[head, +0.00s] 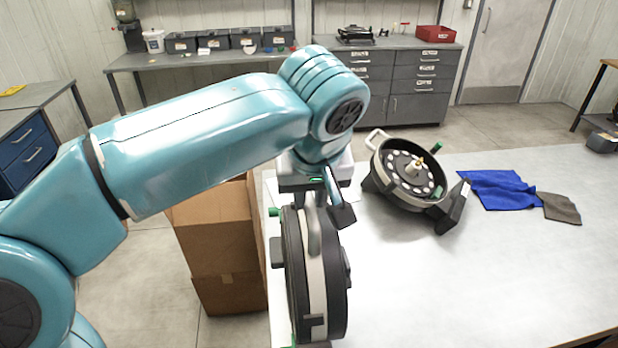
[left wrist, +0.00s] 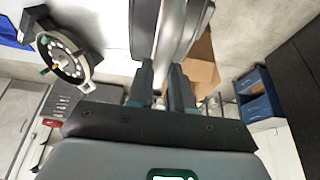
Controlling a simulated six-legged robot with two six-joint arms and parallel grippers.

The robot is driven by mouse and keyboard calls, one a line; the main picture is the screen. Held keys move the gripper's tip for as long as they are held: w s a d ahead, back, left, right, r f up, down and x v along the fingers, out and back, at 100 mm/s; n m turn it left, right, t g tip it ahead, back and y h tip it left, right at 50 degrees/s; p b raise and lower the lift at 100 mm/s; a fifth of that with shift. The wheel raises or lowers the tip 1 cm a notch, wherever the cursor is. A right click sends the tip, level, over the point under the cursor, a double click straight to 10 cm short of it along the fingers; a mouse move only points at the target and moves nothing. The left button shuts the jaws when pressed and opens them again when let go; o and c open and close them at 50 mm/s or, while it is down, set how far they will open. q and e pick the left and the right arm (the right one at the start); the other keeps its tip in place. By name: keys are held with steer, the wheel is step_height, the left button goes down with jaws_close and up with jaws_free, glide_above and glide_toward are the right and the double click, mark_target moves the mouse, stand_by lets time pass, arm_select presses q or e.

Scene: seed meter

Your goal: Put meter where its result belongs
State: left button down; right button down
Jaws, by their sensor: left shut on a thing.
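A seed meter (head: 292,270), a round black housing with a light grey band, hangs on edge below my left gripper (head: 316,203) at the table's near left edge. The gripper is shut on its upper rim or handle; the exact grip is partly hidden. In the left wrist view the held meter (left wrist: 143,25) is between the fingers (left wrist: 162,88). A second meter (head: 408,172), open with a pale holed disc and brass hub, sits tilted on a dark stand (head: 452,207); it also shows in the left wrist view (left wrist: 64,58). My right gripper is not in view.
The grey table (head: 480,270) is mostly clear at centre and right. A blue cloth (head: 498,190) and a brown cloth (head: 558,207) lie at right. Cardboard boxes (head: 222,245) stand left of the table. A back bench (head: 210,58) holds dark bins; a red bin (head: 436,34) sits on drawers.

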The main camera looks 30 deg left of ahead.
arm_select(q)
steer(key=shift+s+a, duration=0.1)
steer(key=shift+s, duration=0.15)
steer(key=shift+w+a+f, duration=0.1)
steer(key=shift+w+a, duration=0.15)
steer(key=shift+w, duration=0.05)
steer(key=c, duration=1.3)
jaws_free()
steer(key=shift+w+d+f, duration=0.1)
steer(key=shift+w+f, duration=0.05)
steer(key=shift+f, duration=0.15)
steer(key=shift+o, duration=1.4)
steer(key=shift+d, duration=0.15)
steer(key=shift+s+r, duration=0.2)
steer(key=shift+s, duration=0.25)
steer(key=shift+w, duration=0.1)
steer(key=shift+w+r, duration=0.15)
steer(key=p+v, duration=0.1)
steer(key=v, duration=1)
steer(key=shift+s+r, duration=0.25)
steer(key=shift+w+d, duration=0.15)
